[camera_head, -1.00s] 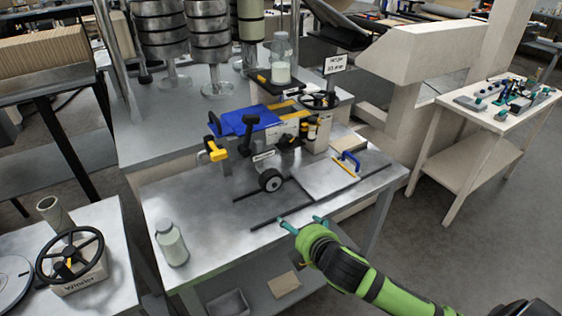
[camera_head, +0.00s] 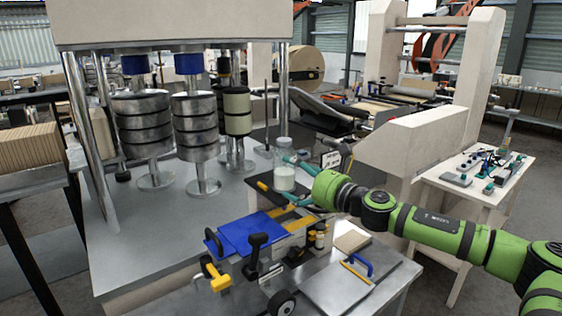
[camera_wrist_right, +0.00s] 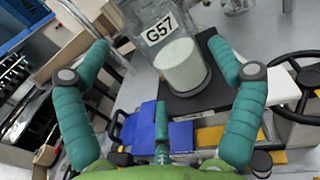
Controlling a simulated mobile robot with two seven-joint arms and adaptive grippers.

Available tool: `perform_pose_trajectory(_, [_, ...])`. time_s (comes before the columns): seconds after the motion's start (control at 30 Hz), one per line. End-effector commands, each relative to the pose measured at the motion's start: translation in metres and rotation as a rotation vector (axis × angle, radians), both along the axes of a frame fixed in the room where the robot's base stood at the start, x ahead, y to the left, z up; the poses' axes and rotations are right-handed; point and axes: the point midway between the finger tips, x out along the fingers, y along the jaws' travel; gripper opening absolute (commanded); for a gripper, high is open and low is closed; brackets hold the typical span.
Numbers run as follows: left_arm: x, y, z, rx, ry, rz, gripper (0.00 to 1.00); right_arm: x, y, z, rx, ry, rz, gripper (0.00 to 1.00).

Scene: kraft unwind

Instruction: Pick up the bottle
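A clear bottle (camera_head: 284,178) with pale contents stands upright on a dark platform (camera_head: 262,188) at the back of the machine. In the right wrist view the bottle (camera_wrist_right: 182,66) carries a G57 label and appears between and beyond the fingertips. My right gripper (camera_head: 291,181) reaches in from the right beside the bottle. Its teal fingers, also in the wrist view (camera_wrist_right: 160,58), are spread wide, with nothing gripped. I cannot tell whether the right finger touches the bottle. My left gripper is not in view.
A blue block (camera_head: 249,233) and yellow-handled clamp (camera_head: 217,277) lie in front of the platform. Metal roller stacks (camera_head: 196,135) stand to the left. A black handwheel (camera_wrist_right: 300,88) is close to the right finger. A sign (camera_head: 331,159) stands behind the arm.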

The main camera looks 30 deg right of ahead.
Motion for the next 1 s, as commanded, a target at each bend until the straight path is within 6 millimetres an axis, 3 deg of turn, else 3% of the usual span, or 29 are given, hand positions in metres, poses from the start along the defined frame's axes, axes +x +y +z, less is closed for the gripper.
perform_pose_trajectory(0.03, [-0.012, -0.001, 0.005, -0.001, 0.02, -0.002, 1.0, 0.003, 0.001, 0.003, 0.003, 0.0, 0.001, 0.92])
perform_pose_trajectory(0.13, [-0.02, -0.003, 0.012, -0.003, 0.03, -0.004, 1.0, 0.008, 0.003, 0.003, 0.004, 0.001, 0.002, 0.92])
perform_pose_trajectory(0.33, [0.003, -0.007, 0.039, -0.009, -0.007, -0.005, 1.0, 0.034, 0.007, 0.006, 0.009, 0.003, 0.003, 0.92])
perform_pose_trajectory(0.5, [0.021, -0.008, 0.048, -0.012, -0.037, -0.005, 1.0, 0.051, 0.01, 0.002, 0.005, 0.003, 0.004, 0.92])
perform_pose_trajectory(0.8, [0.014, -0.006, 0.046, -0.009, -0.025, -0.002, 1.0, 0.054, 0.011, -0.002, 0.003, 0.004, 0.004, 0.92])
perform_pose_trajectory(0.93, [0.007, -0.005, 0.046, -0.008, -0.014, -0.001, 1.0, 0.054, 0.011, -0.002, 0.004, 0.005, 0.004, 0.4])
perform_pose_trajectory(0.97, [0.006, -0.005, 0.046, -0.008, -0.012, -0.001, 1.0, 0.054, 0.011, -0.002, 0.004, 0.005, 0.004, 0.34])
perform_pose_trajectory(1.0, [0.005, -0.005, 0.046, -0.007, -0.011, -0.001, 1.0, 0.054, 0.011, -0.002, 0.004, 0.005, 0.004, 0.34])
